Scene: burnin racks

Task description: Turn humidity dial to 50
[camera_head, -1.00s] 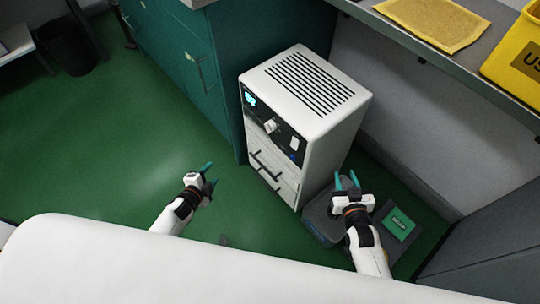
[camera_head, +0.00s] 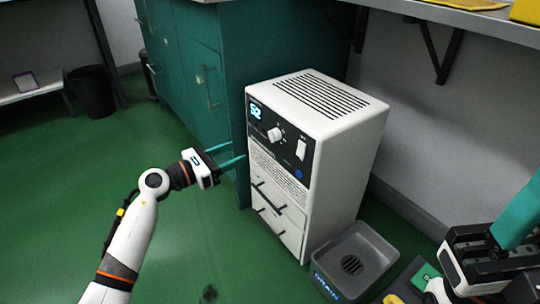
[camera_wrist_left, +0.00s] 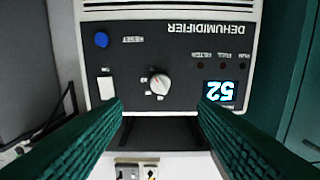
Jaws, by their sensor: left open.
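The white dehumidifier (camera_head: 345,150) stands on the green floor with its dark control panel facing my left arm. Its white round dial (camera_head: 274,134) sits mid-panel, and the lit blue display (camera_head: 256,110) reads 52. The left wrist view shows the panel upside down, with the dial (camera_wrist_left: 160,84) ahead between the fingers and the display (camera_wrist_left: 221,92) to its right. My left gripper (camera_head: 238,155) is open and empty, in front of the panel and apart from the dial. My right gripper (camera_head: 497,240) is at the lower right; one teal finger shows large and its opening is unclear.
A teal cabinet (camera_head: 190,55) stands directly behind and left of the dehumidifier. A grey drain tray (camera_head: 372,258) lies at its right foot, with a green-labelled item (camera_head: 424,277) beside it. A bench (camera_head: 470,18) overhangs at upper right.

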